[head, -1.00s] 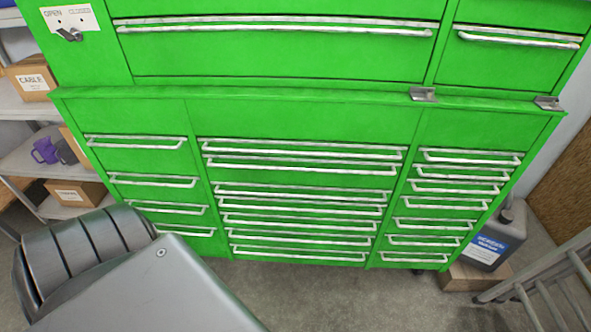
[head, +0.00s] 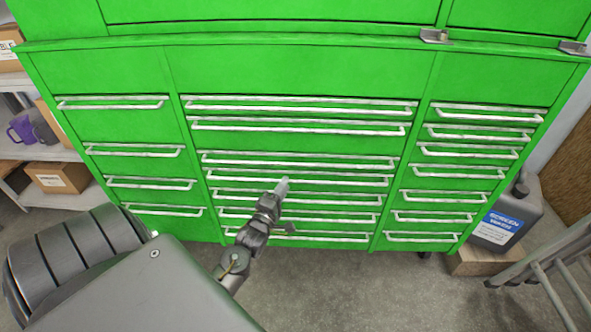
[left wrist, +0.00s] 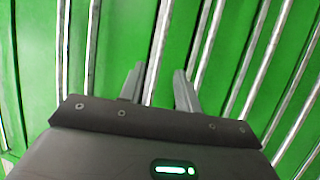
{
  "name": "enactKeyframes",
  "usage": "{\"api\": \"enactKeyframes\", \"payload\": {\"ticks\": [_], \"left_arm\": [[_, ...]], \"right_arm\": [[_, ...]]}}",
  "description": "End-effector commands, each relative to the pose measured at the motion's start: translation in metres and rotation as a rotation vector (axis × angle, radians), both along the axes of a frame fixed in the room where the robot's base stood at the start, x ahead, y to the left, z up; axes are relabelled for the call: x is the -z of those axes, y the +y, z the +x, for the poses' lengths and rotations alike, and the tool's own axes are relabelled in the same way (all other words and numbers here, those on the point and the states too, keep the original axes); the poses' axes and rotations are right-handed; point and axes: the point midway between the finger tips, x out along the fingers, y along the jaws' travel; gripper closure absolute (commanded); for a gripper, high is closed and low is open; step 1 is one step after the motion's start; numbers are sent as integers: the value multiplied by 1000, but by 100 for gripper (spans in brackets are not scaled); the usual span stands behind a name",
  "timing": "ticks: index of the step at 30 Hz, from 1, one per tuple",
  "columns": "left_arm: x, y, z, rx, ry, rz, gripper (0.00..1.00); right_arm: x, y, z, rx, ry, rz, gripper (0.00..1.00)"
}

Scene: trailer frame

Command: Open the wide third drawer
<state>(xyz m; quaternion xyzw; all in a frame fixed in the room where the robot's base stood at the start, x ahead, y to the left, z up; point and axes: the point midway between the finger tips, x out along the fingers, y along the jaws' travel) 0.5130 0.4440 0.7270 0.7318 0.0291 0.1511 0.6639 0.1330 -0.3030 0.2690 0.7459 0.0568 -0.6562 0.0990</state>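The green cabinet's middle column (head: 290,75) holds several wide drawers with long silver bar handles, all looking shut. The wide third drawer's handle (head: 350,165) is third from the top of this column. My left gripper (head: 283,183) is in front of the middle column, its tip over the handles just below the third one. In the left wrist view my left gripper (left wrist: 158,72) is open, fingers apart. A silver bar (left wrist: 156,55) runs between the fingertips in that picture; I cannot tell which drawer it belongs to or whether the fingers touch it. My right gripper is not in view.
Narrower drawers stand at left (head: 135,150) and right (head: 465,150). A dark jug (head: 510,215) on a box and a metal ladder (head: 550,275) are at right. Shelves with boxes (head: 60,178) are at left. The grey floor (head: 390,295) in front is clear.

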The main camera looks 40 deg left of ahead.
Motion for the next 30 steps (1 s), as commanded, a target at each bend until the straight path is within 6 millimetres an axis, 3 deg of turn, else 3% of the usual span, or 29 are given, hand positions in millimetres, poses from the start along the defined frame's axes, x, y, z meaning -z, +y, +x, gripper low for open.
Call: {"api": "enactKeyframes", "payload": {"ticks": [6,13,26,30], "left_arm": [[-9,11,41,-1,-2,2,67],[-14,19,73,-1,0,2,67],[-15,22,84,-1,2,1,67],[-15,22,84,-1,2,1,81]], "right_arm": [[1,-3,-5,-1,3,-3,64],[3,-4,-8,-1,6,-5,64],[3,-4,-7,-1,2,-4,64],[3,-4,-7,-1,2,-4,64]]}}
